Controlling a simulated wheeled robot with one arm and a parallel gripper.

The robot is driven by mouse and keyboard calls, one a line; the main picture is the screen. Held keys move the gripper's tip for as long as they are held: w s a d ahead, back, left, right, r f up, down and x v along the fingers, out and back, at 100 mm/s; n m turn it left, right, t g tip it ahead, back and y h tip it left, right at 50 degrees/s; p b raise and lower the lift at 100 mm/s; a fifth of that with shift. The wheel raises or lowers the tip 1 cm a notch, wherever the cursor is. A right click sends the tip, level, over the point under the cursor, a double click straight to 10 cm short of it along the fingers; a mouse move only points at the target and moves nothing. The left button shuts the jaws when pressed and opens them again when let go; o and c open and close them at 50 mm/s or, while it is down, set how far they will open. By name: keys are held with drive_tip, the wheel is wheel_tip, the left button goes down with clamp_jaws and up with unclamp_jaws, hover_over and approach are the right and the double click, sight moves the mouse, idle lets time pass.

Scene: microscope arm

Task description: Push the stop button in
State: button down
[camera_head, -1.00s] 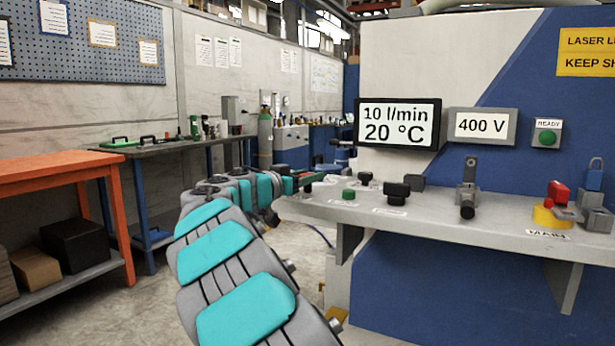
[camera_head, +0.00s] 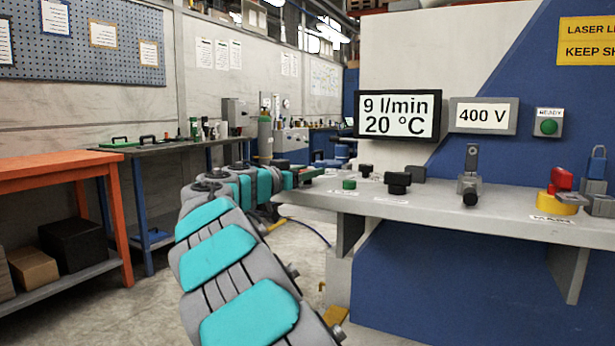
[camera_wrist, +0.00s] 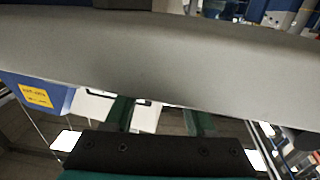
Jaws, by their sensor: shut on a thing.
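I cannot make out a stop button for sure. The grey shelf (camera_head: 450,208) of the machine carries a green button (camera_head: 349,184), several black knobs (camera_head: 397,182) and a red handle on a yellow base (camera_head: 565,188). My gripper (camera_head: 312,173) is at the shelf's left end, small and partly hidden by my arm. In the wrist view, my gripper's two dark green fingers (camera_wrist: 160,118) run behind a wide grey bar (camera_wrist: 150,62). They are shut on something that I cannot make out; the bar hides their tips.
A display (camera_head: 397,115) reads 9 l/min and 20 °C. Beside it are a 400 V display (camera_head: 485,117) and a green READY button (camera_head: 549,127). A grey switch (camera_head: 470,180) stands on the shelf. An orange workbench (camera_head: 60,168) is at left. Floor shows between bench and machine.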

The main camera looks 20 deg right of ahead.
drive_tip(key=shift+f, duration=0.2)
drive_tip(key=shift+c, duration=1)
unclamp_jaws()
drive_tip(key=shift+a, duration=0.1)
drive_tip(key=b+v, duration=0.1)
drive_tip(key=v, duration=0.6)
drive_tip(key=shift+s+a, duration=0.15)
drive_tip(key=shift+a, duration=0.2)
